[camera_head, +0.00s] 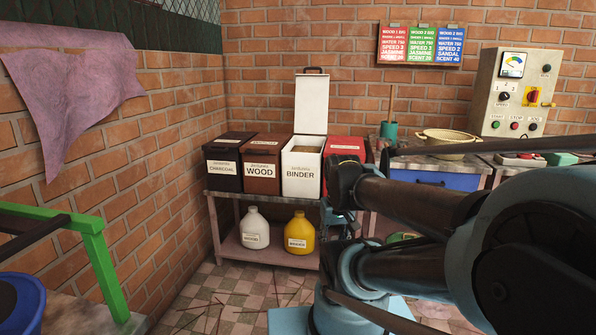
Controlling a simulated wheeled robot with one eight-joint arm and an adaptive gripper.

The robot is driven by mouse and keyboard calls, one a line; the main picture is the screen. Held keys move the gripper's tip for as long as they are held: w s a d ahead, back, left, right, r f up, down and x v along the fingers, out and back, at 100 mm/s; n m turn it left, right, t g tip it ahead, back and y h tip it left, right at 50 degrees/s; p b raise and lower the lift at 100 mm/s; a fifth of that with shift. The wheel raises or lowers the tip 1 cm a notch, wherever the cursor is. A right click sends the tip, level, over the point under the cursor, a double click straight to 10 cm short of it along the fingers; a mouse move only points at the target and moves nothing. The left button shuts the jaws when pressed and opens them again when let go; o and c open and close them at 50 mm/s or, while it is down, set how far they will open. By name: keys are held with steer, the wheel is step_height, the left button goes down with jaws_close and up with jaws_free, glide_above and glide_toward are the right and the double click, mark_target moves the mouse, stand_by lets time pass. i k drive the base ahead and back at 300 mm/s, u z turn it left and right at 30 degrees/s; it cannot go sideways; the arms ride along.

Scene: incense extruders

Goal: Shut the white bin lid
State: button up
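The white bin (301,176), labelled BINDER, stands on the upper shelf of a metal rack. Its white lid (312,104) is open and stands upright at the back of the bin, with a dark handle on its top edge. Some pale brown contents show inside the bin. My arm reaches in from the right. Its dark end parts, which seem to include my gripper (338,215), are in front of the red bin, right of the white bin in the picture and apart from the lid. The fingers are too dark and overlapped to read.
A black charcoal bin (230,158) and brown wood bin (263,170) stand shut on the left. A red bin (344,146) is partly hidden by my arm. White (254,230) and yellow (299,235) jugs sit below. A bench holds a beige basin (446,140).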

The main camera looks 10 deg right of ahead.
mark_target(312, 91)
steer(key=z, duration=0.05)
steer(key=i, duration=1.6)
steer(key=z, duration=0.05)
